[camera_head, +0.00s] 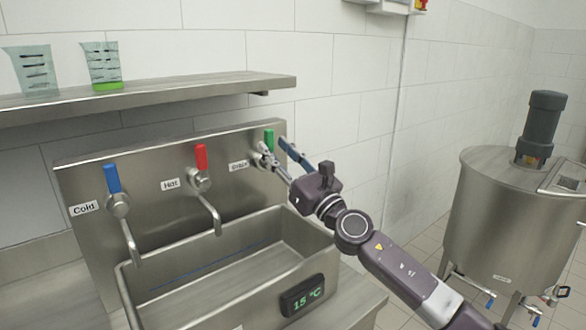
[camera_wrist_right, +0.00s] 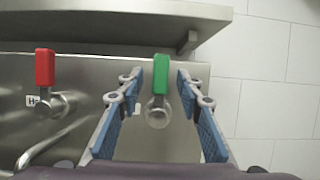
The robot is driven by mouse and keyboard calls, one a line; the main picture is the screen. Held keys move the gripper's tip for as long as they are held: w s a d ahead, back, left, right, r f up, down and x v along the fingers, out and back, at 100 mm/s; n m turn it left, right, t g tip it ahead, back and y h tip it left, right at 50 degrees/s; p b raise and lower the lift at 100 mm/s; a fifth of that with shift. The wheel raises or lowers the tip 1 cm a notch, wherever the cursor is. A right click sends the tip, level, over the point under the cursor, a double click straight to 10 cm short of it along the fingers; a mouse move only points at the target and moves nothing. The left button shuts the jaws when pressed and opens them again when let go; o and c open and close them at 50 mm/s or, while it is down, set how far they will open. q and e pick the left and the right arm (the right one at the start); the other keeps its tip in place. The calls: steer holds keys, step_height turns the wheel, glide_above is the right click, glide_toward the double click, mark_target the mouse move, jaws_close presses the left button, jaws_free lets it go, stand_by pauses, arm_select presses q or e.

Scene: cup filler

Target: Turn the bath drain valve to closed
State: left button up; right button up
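The drain valve has a green handle (camera_head: 269,138) pointing up, at the right end of the steel back panel, next to a label that seems to read "Drain" (camera_head: 238,165). In the right wrist view the green handle (camera_wrist_right: 161,74) stands upright above its round metal hub (camera_wrist_right: 158,112). My right gripper (camera_head: 273,148) is open at the valve. Its two blue-padded fingers (camera_wrist_right: 158,88) stand on either side of the handle and hub, with visible gaps on both sides in the wrist view. My left gripper is not in view.
The blue cold valve (camera_head: 111,178) and red hot valve (camera_head: 201,158) are to the left, above the basin (camera_head: 318,238) with a 15 °C display (camera_head: 302,296). A shelf (camera_head: 190,91) with two beakers overhangs the panel. A steel tank (camera_head: 500,215) stands right.

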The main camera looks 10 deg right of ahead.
steer(key=v, duration=0.8)
steer(key=shift+s, duration=0.2)
